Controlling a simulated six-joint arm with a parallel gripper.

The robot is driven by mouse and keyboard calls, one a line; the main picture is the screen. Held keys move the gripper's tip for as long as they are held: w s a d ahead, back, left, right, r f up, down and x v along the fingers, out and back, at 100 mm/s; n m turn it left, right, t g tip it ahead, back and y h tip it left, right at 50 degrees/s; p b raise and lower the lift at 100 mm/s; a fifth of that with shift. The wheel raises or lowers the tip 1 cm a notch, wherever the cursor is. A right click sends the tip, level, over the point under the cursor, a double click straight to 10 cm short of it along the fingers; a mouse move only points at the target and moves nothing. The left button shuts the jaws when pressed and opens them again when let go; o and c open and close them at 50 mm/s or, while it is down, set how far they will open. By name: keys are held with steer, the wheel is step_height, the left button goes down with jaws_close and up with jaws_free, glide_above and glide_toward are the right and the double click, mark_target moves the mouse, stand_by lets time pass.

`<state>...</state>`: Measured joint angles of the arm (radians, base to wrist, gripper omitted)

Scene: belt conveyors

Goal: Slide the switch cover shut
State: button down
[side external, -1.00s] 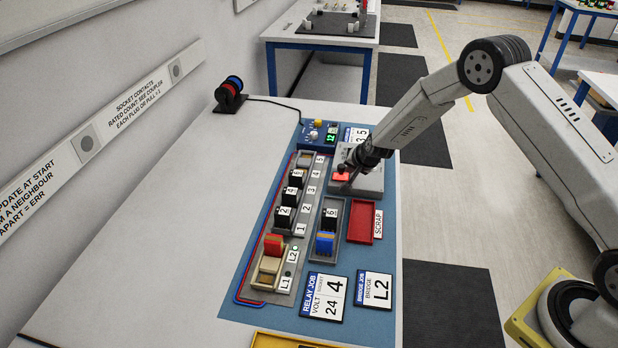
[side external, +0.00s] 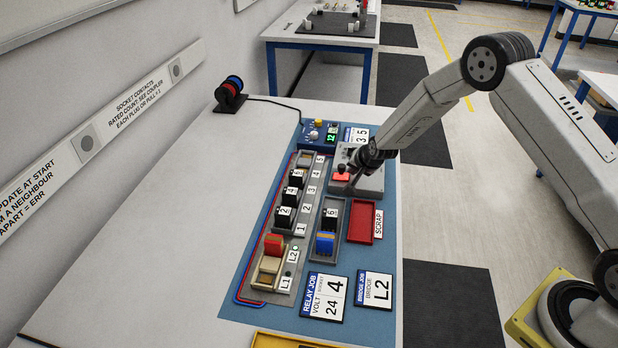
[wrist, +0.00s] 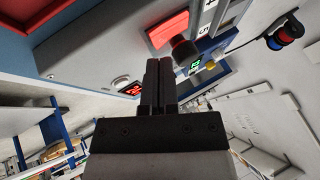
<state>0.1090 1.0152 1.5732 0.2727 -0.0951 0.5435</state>
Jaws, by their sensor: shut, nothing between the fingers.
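A grey switch box (side external: 367,183) stands on the blue mat at the far right of the work area. A red plate (side external: 341,177) and a dark round knob (side external: 342,168) show on its top, at its left side. The wrist view also shows the red plate (wrist: 168,28) and the knob (wrist: 184,50). I cannot clearly tell which part is the sliding cover. My gripper (side external: 352,184) is low over the box, just right of the knob. In the wrist view its dark fingers (wrist: 158,64) are together and empty, close to the knob; contact cannot be made out.
A red scrap tray (side external: 361,228) and a grey rack with a blue piece (side external: 325,244) lie nearer the camera. A rail of numbered sockets (side external: 283,218) runs to the left. A blue unit with a green display (side external: 330,138) is behind.

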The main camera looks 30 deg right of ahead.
steer(key=shift+s+d, duration=0.45)
steer(key=shift+s, duration=0.15)
steer(key=shift+s+d, duration=0.4)
steer(key=shift+s, duration=0.2)
steer(key=shift+s+r, duration=0.3)
steer(key=d+v, duration=0.1)
steer(key=v, duration=0.8)
steer(key=shift+a, duration=0.45)
steer(key=shift+s+r, duration=0.1)
steer(key=shift+r, duration=0.05)
steer(key=s+a+r+n+g, duration=0.1)
steer(key=s+a+r+n, duration=0.1)
steer(key=s, duration=0.5)
steer(key=s+a+r+n+g, duration=0.2)
steer(key=s+n, duration=0.3)
steer(key=s, duration=0.3)
steer(key=s+a+r+n+g+y, duration=0.1)
steer(key=s+a+r+n, duration=0.2)
steer(key=s, duration=0.4)
steer(key=shift+s+a+n+g, duration=0.2)
steer(key=shift+a+n+g, duration=0.1)
steer(key=shift+a+g, duration=0.1)
